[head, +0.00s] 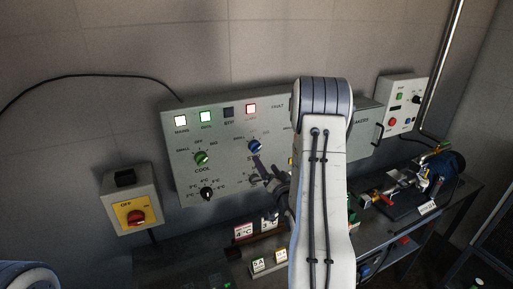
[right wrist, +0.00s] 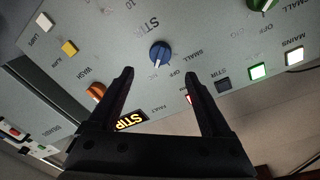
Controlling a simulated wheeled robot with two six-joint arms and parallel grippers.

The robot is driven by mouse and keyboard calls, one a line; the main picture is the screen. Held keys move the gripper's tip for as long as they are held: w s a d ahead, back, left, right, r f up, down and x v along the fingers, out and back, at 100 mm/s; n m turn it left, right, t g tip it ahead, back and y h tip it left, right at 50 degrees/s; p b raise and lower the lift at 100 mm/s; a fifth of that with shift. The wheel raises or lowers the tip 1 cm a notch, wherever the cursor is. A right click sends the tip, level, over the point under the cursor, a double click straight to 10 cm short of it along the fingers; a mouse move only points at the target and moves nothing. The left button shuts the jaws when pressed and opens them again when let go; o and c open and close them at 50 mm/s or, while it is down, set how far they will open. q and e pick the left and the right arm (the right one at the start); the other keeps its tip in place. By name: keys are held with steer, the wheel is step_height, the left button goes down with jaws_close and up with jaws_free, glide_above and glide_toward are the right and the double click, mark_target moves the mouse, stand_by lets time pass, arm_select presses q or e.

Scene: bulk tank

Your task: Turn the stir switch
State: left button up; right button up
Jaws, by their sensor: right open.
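The stir switch is a blue knob (head: 254,146) on the grey control panel (head: 230,188), with the label STIR partly hidden below it. In the right wrist view the blue knob (right wrist: 160,54) lies ahead, between and just beyond the fingertips, its white pointer mark towards the gripper. My right gripper (head: 259,170) is open and empty, just below the knob in the head view. In the right wrist view its two fingers (right wrist: 160,73) stand wide apart, and no contact with the knob shows. My left gripper is not in view.
A green COOL knob (head: 201,158) and a black temperature knob (head: 207,194) sit left of the stir switch. A red-and-yellow isolator (head: 136,217) hangs left. My right arm hides the panel's right part.

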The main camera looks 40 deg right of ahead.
mark_target(257, 150)
steer(key=p+x, duration=0.4)
steer(key=x, duration=0.4)
steer(key=shift+w+r, duration=0.15)
steer(key=shift+w, duration=0.15)
steer(key=shift+w+d, duration=0.25)
steer(key=shift+w, duration=0.4)
jaws_close()
steer(key=shift+f+n+b, duration=0.3)
steer(key=shift+b, duration=0.2)
steer(key=n+b, duration=0.4)
steer(key=b, duration=0.2)
steer(key=n+b, duration=0.4)
steer(key=b, duration=0.3)
steer(key=shift+d+f+t+b, duration=0.2)
steer(key=shift+t+b, duration=0.1)
steer(key=shift+t, duration=0.1)
steer(key=shift+r+n+b, duration=0.2)
steer(key=shift+n+b, duration=0.7)
steer(key=shift+b, duration=0.15)
